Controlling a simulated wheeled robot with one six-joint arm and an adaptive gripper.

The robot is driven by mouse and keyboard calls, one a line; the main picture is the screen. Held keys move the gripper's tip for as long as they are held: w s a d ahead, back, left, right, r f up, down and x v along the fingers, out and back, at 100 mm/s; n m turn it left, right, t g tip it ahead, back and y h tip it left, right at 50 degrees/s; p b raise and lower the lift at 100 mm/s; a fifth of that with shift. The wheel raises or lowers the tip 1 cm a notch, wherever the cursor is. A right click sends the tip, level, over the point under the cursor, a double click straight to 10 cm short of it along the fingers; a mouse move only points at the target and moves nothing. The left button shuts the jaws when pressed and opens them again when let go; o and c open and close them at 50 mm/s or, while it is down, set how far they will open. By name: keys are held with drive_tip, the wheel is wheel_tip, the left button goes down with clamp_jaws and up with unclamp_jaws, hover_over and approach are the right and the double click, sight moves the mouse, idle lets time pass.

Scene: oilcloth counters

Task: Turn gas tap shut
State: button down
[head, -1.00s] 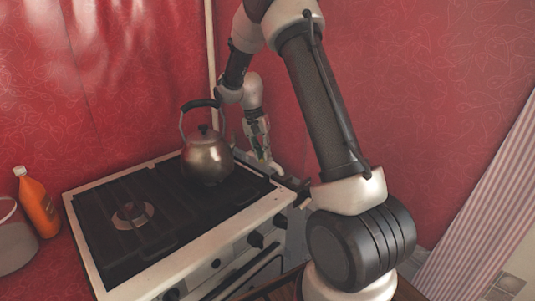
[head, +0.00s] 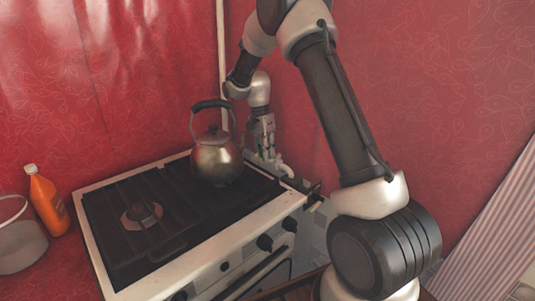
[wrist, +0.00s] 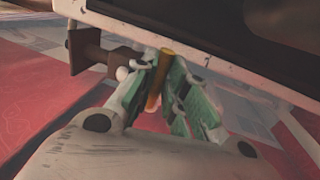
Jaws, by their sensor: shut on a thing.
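The gas tap's handle appears to be the yellow-brown bar (wrist: 165,65) in the wrist view. My gripper (wrist: 164,72) is shut on this bar, with a green-padded finger on each side. The tap's body and the turn of the handle cannot be made out. The bar does not show clearly there.
A metal kettle (head: 216,160) with a dark handle stands on the hob, close to my gripper. A dark brown fitting (wrist: 90,52) juts out near the stove edge. An orange bottle (head: 46,203) and a grey pot (head: 18,243) stand at left. Red walls close in behind.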

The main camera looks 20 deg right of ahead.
drive_tip(key=shift+w+r, duration=0.1)
drive_tip(key=shift+w, duration=0.05)
idle(0.3)
drive_tip(key=c, duration=1.4)
unclamp_jaws()
drive_tip(key=shift+c, duration=0.2)
wheel_tip(320, 180, up, 12)
drive_tip(key=w, duration=0.2)
drive_tip(key=shift+a, duration=0.4)
